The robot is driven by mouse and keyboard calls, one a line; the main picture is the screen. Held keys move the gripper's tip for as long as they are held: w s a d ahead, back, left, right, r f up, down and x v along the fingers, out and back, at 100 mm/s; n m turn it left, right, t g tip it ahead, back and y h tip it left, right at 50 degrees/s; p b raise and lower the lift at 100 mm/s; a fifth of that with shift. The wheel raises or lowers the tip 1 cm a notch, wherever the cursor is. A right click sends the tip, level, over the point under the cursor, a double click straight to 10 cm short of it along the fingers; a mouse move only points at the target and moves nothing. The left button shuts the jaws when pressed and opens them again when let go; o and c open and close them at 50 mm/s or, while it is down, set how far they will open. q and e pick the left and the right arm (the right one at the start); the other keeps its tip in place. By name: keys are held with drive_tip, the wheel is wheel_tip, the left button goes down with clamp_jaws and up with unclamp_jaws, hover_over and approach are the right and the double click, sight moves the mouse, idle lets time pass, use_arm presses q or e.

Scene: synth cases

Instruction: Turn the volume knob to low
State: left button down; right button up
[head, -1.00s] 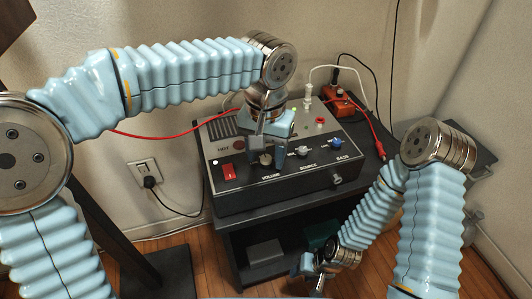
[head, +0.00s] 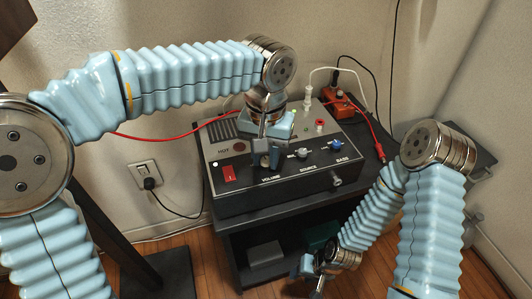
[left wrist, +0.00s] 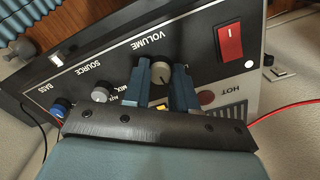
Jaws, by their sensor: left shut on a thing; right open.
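The amplifier-like case (head: 300,192) has a dark front panel with a volume knob above the printed word VOLUME. My left gripper (head: 266,160) is shut on the volume knob from above, its blue fingers on either side. In the left wrist view the grey, round volume knob (left wrist: 161,74) sits between the fingertips. A pale pointer line shows on its face, but I cannot read a low mark. In the head view the fingers mostly hide the knob. My right gripper (head: 314,274) is open and empty, low in front of the stand.
The source knob (head: 302,153) and blue bass knob (head: 337,145) are right of the volume knob. A red switch (head: 229,173) is to its left. Red cables, an orange box (head: 340,103) and a white plug are behind. The case stands on a dark stand (head: 284,216).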

sight(266, 160)
use_arm(q)
drive_tip(key=n+p, duration=0.1)
drive_tip(key=n, duration=0.4)
drive_tip(key=shift+n, duration=0.3)
drive_tip(key=n, duration=0.5)
drive_tip(key=shift+p, duration=0.4)
drive_tip(key=shift+n, duration=0.3)
drive_tip(key=c, duration=0.9)
unclamp_jaws()
wheel_tip(266, 160, up, 14)
drive_tip(key=p, duration=0.2)
drive_tip(key=shift+f, duration=0.15)
